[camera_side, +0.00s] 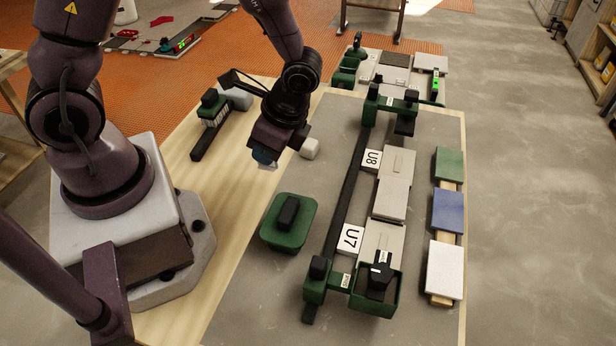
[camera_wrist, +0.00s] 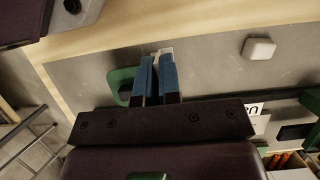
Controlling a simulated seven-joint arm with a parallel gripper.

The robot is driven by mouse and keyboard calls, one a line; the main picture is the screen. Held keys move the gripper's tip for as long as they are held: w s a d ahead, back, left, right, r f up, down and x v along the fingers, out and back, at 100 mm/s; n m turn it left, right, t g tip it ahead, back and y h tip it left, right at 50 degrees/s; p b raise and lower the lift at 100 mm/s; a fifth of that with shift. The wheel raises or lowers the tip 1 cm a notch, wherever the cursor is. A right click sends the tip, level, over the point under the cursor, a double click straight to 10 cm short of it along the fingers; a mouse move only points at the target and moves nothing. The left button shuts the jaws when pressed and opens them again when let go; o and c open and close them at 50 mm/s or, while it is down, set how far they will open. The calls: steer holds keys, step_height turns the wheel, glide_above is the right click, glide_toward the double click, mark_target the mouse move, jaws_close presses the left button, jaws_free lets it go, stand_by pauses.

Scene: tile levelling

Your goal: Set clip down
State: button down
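My gripper (camera_side: 265,160) points down above the left part of the grey board, left of a white block. In the wrist view its two blue fingers (camera_wrist: 157,78) are close together with a narrow gap. A small pale piece, which looks like the clip (camera_wrist: 163,50), shows at the fingertips, and the fingers appear shut on it. In the side view only a sliver of it shows under the fingers. I cannot tell its exact shape or whether it touches the board.
The white block (camera_side: 310,148) stands close to my gripper. A green tray (camera_side: 270,240) with a black piece lies nearer the camera. A dark rail (camera_side: 343,200) with green brackets runs beside tiles (camera_side: 392,198) and labels U7 (camera_side: 350,238) and U8 (camera_side: 371,159). Coloured tiles (camera_side: 447,210) line the right edge.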

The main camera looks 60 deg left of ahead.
steer(key=w+f, duration=0.7)
steer(key=shift+w+d, duration=0.1)
steer(key=shift+w, duration=0.2)
steer(key=shift+f, duration=1.6)
steer(key=shift+f, duration=0.1)
steer(key=c, duration=1.3)
jaws_free()
